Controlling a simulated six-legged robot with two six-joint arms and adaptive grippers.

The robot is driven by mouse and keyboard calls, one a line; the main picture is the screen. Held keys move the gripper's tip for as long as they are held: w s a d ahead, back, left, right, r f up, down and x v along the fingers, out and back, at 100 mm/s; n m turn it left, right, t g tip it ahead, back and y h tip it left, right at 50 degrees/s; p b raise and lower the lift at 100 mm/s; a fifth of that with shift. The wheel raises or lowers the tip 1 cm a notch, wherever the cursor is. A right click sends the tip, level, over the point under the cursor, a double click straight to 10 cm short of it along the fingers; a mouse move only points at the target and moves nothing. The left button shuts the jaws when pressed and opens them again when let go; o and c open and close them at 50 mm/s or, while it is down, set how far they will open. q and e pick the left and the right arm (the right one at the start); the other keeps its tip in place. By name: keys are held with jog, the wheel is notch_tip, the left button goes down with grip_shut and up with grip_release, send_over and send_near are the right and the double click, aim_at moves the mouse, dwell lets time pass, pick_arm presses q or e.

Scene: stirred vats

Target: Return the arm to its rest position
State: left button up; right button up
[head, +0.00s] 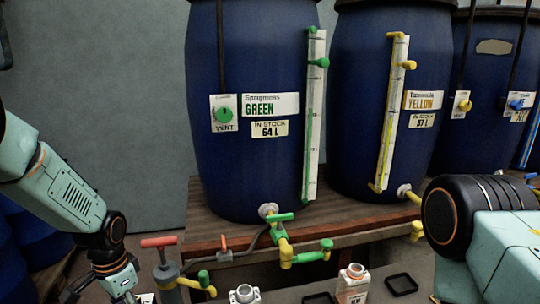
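My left arm comes in from the left edge, pale green with dark joints, and bends down. My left gripper (112,284) is at the bottom left, just left of a red-handled grey pump. It is partly cut off by the lower edge, so I cannot tell how far its fingers are apart. I see nothing clearly held in it. My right arm (490,235) fills the lower right corner with a large dark joint. My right gripper is outside the picture.
Blue vats labelled GREEN (245,160) and YELLOW (385,130) stand on a wooden bench (205,225), taps facing forward. The red-handled pump (165,268) is near my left gripper. A white-and-red bottle (353,282) and a white-grey container (245,294) stand below, near a dark square tray (402,284).

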pick_arm(q)
jog(key=s+d+f+n+t, duration=0.4)
jog(key=s+d+f+n, duration=0.25)
jog(key=s+f, duration=0.4)
jog(key=s+f+g, duration=0.1)
jog(key=s+g, duration=0.1)
jog(key=s, duration=0.8)
jog(key=s+d+f+g, duration=0.1)
jog(key=s+f+g, duration=0.1)
jog(key=s, duration=0.9)
jog(key=shift+s+d+f, duration=0.15)
jog(key=shift+s+d, duration=0.05)
jog(key=shift+d, duration=0.1)
jog(key=shift+o, duration=0.2)
jog(key=shift+n, duration=0.25)
